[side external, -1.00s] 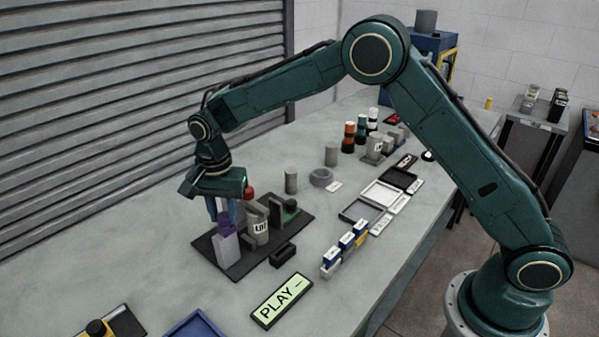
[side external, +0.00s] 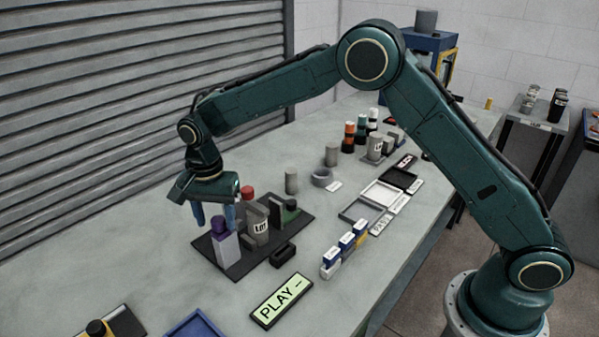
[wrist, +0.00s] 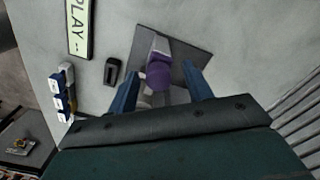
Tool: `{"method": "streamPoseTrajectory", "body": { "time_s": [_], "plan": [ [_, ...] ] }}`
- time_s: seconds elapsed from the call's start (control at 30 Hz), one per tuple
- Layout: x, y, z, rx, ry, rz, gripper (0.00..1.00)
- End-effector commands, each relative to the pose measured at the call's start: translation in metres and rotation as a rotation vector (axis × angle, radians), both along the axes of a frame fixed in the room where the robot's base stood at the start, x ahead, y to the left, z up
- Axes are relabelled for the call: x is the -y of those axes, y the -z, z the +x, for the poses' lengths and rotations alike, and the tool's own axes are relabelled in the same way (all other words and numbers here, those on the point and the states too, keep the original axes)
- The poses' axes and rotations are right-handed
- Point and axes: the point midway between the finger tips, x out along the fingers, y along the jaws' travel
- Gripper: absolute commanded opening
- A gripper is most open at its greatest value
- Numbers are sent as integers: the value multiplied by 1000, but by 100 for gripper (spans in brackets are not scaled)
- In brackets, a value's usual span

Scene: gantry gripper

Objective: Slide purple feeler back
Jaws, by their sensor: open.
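The purple feeler (side external: 219,227) is a purple rounded piece on a pale grey block (side external: 228,252) at the left front of a dark board (side external: 205,246). In the wrist view the feeler (wrist: 160,75) lies between the two blue fingers, with clear space on both sides. My gripper (side external: 214,222) is open and empty. In the side view its fingers hang apart behind and beside the feeler, above the board. In the wrist view my gripper (wrist: 162,70) points toward the board.
On the board, a grey cylinder with a label (side external: 259,230), upright grey plates and a red knob (side external: 247,192) stand close to the right. A black block (side external: 283,254) and a green "PLAY" sign (side external: 281,301) lie in front. Bare table lies left of the board.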

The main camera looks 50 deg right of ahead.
Motion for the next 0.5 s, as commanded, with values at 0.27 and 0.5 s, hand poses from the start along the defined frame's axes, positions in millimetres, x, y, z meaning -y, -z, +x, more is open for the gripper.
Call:
{"method": "streamPoseTrajectory", "body": {
  "time_s": [0.27,0.5],
  "plan": [
    [1,-8,0,-1,2,-1,50],
    [1,-36,1,2,1,0,50]
  ]
}}
